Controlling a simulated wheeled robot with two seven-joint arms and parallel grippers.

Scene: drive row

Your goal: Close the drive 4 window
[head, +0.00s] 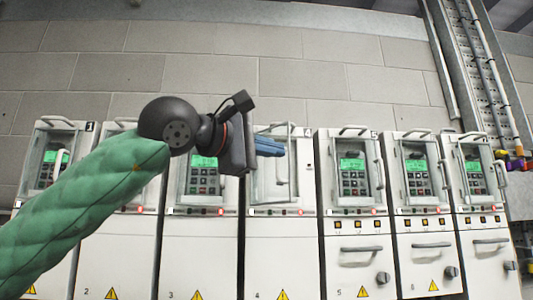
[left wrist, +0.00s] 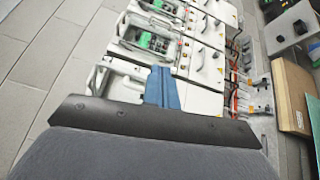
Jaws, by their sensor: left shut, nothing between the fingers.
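Drive 4 (head: 283,245) is a white cabinet in the middle of the row. Its window (head: 291,180) shows at the upper part, partly behind my left gripper. The window's vertical handle sits nearer the cabinet's middle than on its neighbours, so the window looks swung out; how far I cannot tell. No display shows there. My left gripper (head: 270,146), with blue fingers, is shut and empty in front of the window's upper part. Contact cannot be told. In the left wrist view the shut fingers (left wrist: 162,88) overlap a pale cabinet front.
Drive 5 (head: 355,245) stands to the right, its window showing a green display and keypad. Drive 3 (head: 200,250) stands to the left. More drives fill the row. A grey block wall (head: 300,80) is behind. Cable trays run up at the right.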

